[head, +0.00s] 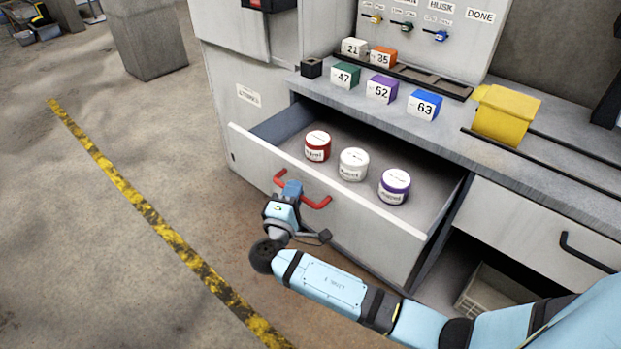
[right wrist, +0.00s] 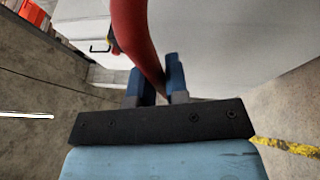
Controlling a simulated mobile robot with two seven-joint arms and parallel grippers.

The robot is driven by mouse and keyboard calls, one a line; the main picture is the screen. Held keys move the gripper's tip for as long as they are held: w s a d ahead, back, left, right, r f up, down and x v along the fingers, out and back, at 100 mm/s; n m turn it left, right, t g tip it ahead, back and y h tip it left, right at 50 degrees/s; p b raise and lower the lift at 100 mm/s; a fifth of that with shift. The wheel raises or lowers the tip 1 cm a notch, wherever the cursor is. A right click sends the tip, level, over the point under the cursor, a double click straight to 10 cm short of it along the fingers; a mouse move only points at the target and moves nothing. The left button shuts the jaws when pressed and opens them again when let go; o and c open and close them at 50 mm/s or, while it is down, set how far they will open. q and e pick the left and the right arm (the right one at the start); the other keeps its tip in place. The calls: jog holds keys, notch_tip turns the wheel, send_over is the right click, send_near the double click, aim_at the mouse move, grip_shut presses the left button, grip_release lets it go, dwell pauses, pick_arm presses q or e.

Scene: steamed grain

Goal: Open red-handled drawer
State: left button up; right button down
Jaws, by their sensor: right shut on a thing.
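The drawer (head: 350,235) with the red handle (head: 318,203) stands pulled well out of the grey cabinet in the head view. Inside it stand a red jar (head: 318,147), a white jar (head: 353,165) and a purple-banded jar (head: 394,187). My right gripper (head: 290,190) is shut on the red handle, near its left part. In the right wrist view the red handle (right wrist: 138,40) runs between the two blue fingers (right wrist: 160,85). My left gripper is not in view.
The countertop above holds several numbered cubes, among them a green one (head: 345,75) and a blue one (head: 424,106), and a yellow block (head: 505,115). A black-handled drawer front (head: 535,235) is at right. Open floor with a yellow stripe (head: 150,215) lies at left.

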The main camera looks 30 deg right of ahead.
jog(key=shift+s+a, duration=0.25)
jog(key=shift+a, duration=0.4)
jog(key=shift+s+a, duration=0.25)
jog(key=shift+a, duration=0.35)
jog(key=shift+s+a, duration=0.25)
jog(key=shift+a, duration=0.4)
jog(key=c, duration=1.1)
grip_release()
jog(key=shift+c, duration=0.2)
jog(key=shift+f, duration=0.1)
